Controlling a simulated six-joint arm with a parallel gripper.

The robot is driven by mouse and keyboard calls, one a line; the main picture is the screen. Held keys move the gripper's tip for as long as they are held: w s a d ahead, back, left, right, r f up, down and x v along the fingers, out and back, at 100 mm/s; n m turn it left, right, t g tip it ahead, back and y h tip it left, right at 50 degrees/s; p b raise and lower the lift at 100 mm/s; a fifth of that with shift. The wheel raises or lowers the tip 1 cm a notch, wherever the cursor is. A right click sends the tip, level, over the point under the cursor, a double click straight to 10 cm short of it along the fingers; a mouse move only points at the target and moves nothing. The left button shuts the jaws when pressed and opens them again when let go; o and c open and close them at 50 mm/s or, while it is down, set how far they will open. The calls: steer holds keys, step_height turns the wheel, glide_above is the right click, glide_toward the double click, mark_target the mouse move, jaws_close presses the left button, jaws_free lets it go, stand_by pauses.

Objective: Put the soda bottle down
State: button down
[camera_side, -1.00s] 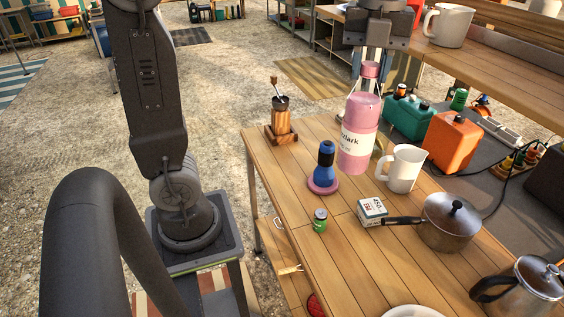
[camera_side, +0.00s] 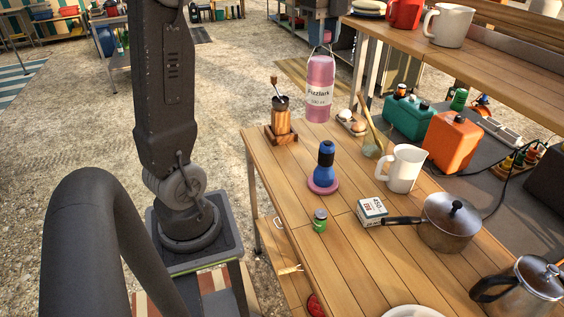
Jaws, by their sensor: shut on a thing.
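The soda bottle (camera_side: 319,92) is pink with a white label and is upright. The fingers are small and partly hidden here.
A blue grinder (camera_side: 325,165), white jug (camera_side: 405,168) and pot (camera_side: 450,222) stand nearer.

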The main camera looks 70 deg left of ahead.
steer(key=shift+s+a+n, duration=2.45)
steer(key=shift+a+n, duration=0.65)
steer(key=shift+a, duration=3.2)
step_height(320, 180, down, 22)
steer(key=shift+d, duration=0.1)
steer(key=c, duration=0.8)
jaws_free()
steer(key=shift+f, duration=0.1)
